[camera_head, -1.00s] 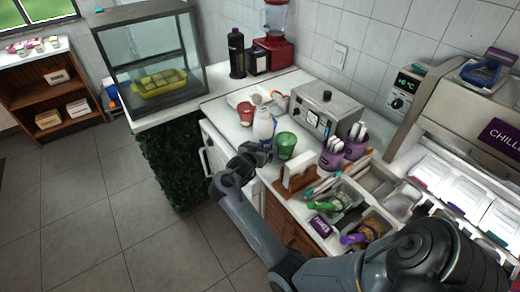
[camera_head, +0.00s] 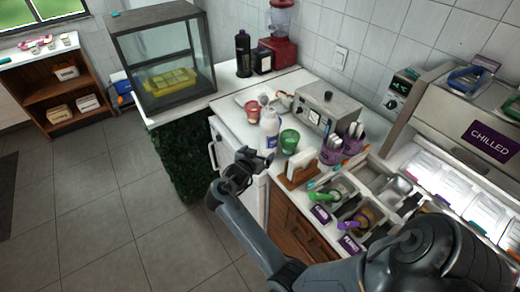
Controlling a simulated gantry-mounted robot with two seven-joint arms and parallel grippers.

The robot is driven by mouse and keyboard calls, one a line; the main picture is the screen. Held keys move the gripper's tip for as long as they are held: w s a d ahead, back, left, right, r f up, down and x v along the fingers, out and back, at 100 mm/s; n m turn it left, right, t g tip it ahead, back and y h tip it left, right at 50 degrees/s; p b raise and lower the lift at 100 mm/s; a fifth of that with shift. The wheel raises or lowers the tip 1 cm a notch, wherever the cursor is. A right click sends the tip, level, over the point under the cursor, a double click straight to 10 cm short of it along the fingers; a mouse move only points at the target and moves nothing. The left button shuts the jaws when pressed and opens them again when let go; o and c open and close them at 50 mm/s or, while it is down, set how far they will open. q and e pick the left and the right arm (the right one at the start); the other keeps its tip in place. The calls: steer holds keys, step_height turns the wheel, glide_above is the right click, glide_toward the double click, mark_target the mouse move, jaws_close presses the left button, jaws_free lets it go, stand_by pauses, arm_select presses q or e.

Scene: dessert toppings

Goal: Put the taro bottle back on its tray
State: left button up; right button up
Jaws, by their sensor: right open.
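A white bottle (camera_head: 269,131) with a small dark blue or purple mark stands upright on the white counter, left of a green cup. It may be the taro bottle; I cannot read a label. A pale, shallow tray (camera_head: 244,97) lies behind it, partly hidden by the red cup. My right gripper (camera_head: 250,160) is at the counter's front edge, in front and to the left of the white bottle. It is open and appears empty, apart from the bottle. My left gripper is not in view.
A red cup (camera_head: 252,110) and a green cup (camera_head: 289,141) flank the white bottle. A grey machine (camera_head: 326,108), purple utensil cups (camera_head: 332,151) and topping bins (camera_head: 345,191) crowd the right. A glass case (camera_head: 165,62) and dark bottle (camera_head: 243,56) stand behind.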

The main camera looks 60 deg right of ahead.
steer(key=s+a+f+n+t+y, duration=0.25)
steer(key=a+n+y, duration=0.3)
steer(key=a, duration=0.45)
steer(key=s+a+f+n+t+y, duration=0.1)
steer(key=a+n+t+y, duration=0.5)
steer(key=a, duration=0.5)
steer(key=s+a+n+g+y, duration=0.1)
steer(key=s+a+n+g, duration=0.2)
steer(key=s+a, duration=0.3)
steer(key=s+a+n+g, duration=0.3)
steer(key=s+a, duration=0.3)
steer(key=s, duration=0.5)
steer(key=shift+f+n+g+y, duration=0.35)
steer(key=shift+f+g, duration=0.1)
steer(key=shift+s+a, duration=0.1)
